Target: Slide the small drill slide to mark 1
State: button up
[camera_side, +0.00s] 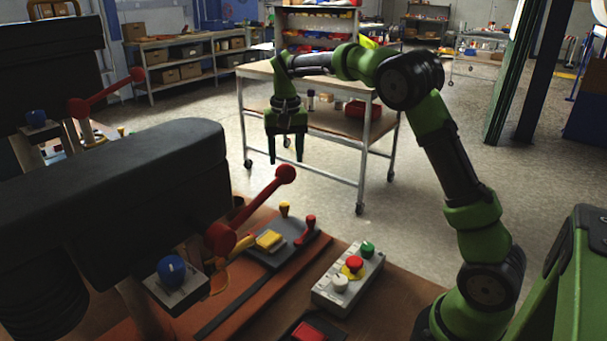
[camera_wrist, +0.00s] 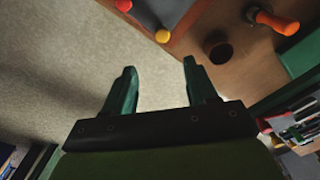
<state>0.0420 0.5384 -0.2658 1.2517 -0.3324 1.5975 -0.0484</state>
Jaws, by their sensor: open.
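I cannot tell for certain which part is the small drill slide, and I can read no mark 1. Part of this plate seems to show at the top of the wrist view, with a red knob (camera_wrist: 124,5) and a yellow knob (camera_wrist: 162,36). My gripper (camera_side: 286,158) is open and empty, pointing down above and beyond the plate, apart from it. Its spread fingers also show in the wrist view (camera_wrist: 160,66).
A black machine body (camera_side: 120,200) with a red ball lever (camera_side: 262,205) and a blue knob (camera_side: 172,268) stands left of the plate. A grey button box (camera_side: 347,282) sits right of it. An orange handle (camera_wrist: 276,21) and dark round cup (camera_wrist: 217,46) lie right in the wrist view.

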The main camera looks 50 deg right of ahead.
aim_at(284, 204)
jog(key=shift+m, duration=0.3)
jog(key=f, duration=0.9)
jog(key=w+f, duration=0.1)
jog(key=f, duration=0.4)
jog(key=shift+f, duration=0.3)
grip_shut()
